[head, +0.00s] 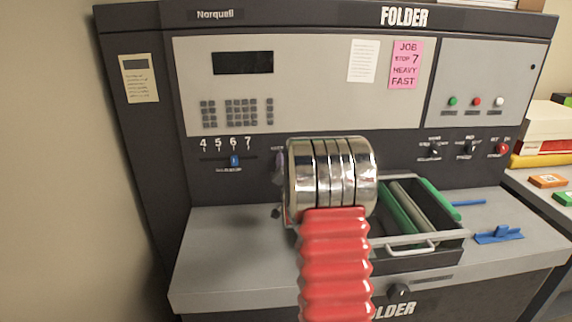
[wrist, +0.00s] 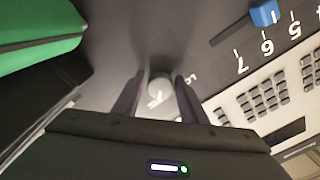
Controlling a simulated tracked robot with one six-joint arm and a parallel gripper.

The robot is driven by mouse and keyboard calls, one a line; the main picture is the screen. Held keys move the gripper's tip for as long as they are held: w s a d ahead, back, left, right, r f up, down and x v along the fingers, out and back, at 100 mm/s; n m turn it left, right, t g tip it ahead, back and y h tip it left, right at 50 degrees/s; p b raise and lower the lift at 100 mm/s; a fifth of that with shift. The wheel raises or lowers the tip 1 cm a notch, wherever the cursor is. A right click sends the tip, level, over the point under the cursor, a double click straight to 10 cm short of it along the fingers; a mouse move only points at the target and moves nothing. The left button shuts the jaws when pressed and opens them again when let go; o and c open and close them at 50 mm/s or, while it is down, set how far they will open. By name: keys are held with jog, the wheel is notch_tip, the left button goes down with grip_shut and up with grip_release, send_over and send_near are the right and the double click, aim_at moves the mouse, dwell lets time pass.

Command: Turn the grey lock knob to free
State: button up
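The grey lock knob (wrist: 160,85) is a small round knob on the dark panel, seen in the wrist view. My gripper (wrist: 160,78) is open, with one dark finger on each side of the knob. Narrow gaps seem to show between fingers and knob; I cannot tell whether they touch it. A white mark shows just below the knob, and part of a label shows beside the right finger, mostly hidden. In the head view my arm hides the knob and most of my gripper.
A blue slider (head: 235,160) stands near 6 on the 4 to 7 scale, left of my arm. A keypad (head: 237,112) is above it. An open drawer with green-edged rollers (head: 408,212) lies right of my arm. A blue part (head: 499,235) lies on the grey ledge.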

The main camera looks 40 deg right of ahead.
jog(key=shift+o, duration=1.4)
jog(key=shift+s+d+r, duration=0.1)
jog(key=shift+d+r, duration=0.05)
jog(key=shift+r, duration=0.05)
jog(key=shift+r, duration=0.1)
jog(key=shift+s, duration=0.1)
jog(key=v, duration=1.3)
jog(key=shift+s+a+f, duration=0.2)
jog(key=shift+a+f, duration=0.1)
